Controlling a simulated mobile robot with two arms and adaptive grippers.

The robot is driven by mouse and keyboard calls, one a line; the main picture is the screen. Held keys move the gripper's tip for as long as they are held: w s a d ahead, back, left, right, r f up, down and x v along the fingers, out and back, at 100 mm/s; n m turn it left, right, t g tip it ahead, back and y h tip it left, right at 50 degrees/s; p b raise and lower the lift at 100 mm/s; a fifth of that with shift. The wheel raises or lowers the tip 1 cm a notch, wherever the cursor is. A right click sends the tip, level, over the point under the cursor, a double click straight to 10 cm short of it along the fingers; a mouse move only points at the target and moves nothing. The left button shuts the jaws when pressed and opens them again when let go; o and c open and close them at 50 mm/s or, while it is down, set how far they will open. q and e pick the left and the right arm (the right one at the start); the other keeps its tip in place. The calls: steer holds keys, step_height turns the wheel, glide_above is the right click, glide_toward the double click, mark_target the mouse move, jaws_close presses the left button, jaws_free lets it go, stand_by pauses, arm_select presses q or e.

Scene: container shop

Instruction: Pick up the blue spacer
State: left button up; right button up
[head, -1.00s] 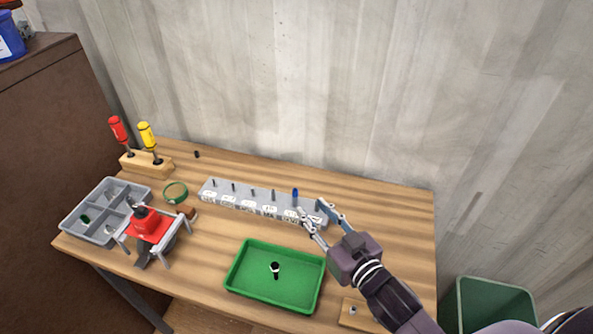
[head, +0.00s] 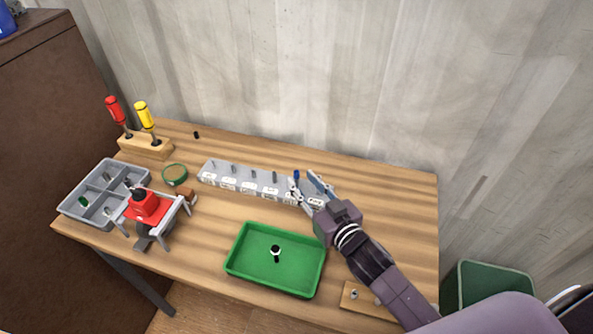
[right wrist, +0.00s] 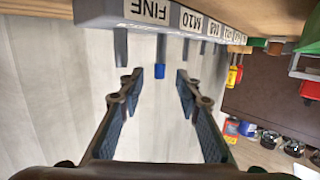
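The blue spacer (head: 296,174) sits on a peg towards the right end of the grey labelled rack (head: 207,166). In the right wrist view the picture is upside down, and the blue spacer (right wrist: 159,71) hangs from the rack (right wrist: 100,12) at the end of its peg. My right gripper (head: 303,181) is open and empty at the rack's right end. In the wrist view its fingers (right wrist: 158,84) are spread to either side of the spacer, apparently touching neither side. My left gripper is not in view.
A green tray (head: 240,278) holding a small black-and-white part stands in front of the rack. A red fixture (head: 148,204), a grey divided bin (head: 75,207) and screwdrivers in a wooden block (head: 146,149) are at the left. A wooden block with pegs (head: 362,300) lies front right.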

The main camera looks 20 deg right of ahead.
steer(key=shift+x, duration=1.1)
steer(key=c, duration=0.7)
steer(key=shift+r, duration=0.1)
steer(key=shift+c, duration=0.2)
